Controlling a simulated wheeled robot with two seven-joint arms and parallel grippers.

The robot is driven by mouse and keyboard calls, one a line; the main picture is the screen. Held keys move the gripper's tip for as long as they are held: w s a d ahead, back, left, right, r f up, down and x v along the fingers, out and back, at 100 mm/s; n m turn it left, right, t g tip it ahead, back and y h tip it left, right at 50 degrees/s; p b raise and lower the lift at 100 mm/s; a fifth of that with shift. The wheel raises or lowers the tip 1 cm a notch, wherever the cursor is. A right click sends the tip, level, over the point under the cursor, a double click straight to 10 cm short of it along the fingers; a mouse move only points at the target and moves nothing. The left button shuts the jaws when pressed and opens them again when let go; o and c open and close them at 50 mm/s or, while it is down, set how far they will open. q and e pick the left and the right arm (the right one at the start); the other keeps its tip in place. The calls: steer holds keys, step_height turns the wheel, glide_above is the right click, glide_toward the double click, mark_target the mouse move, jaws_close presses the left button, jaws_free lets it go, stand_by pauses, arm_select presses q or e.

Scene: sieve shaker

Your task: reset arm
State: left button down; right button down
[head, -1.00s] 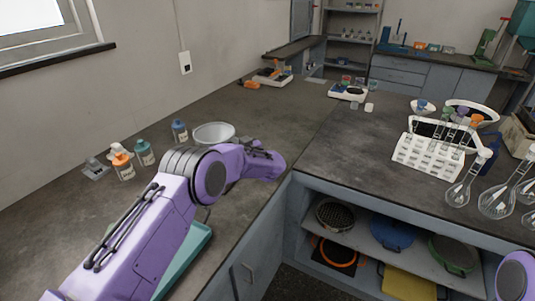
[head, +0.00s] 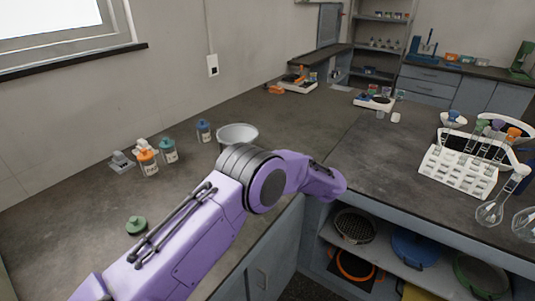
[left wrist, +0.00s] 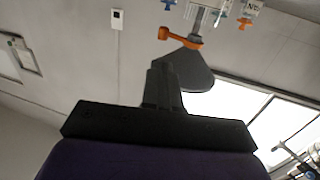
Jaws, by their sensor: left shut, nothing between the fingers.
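My left arm (head: 205,222) comes in from the lower left in the head view and reaches over the counter, its far end near the counter's inner corner. Its fingers cannot be made out there. In the left wrist view my left gripper (left wrist: 162,88) shows as dark fingers close together, shut, with nothing seen held. A grey flat shape (left wrist: 190,72) and an orange part (left wrist: 180,40) show beyond the fingers. My right gripper is not in view.
On the left counter stand an orange-capped bottle (head: 147,162), teal bottle (head: 168,151), blue bottle (head: 203,130), white bowl (head: 238,134) and green lid (head: 136,225). A white rack (head: 458,172) stands right, near glass flasks. Sieves (head: 354,226) sit on the shelf below.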

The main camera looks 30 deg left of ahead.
arm_select(q)
steer(key=shift+v, duration=0.95)
steer(key=p+x, duration=0.2)
steer(key=x, duration=0.9)
steer(key=shift+s, duration=0.15)
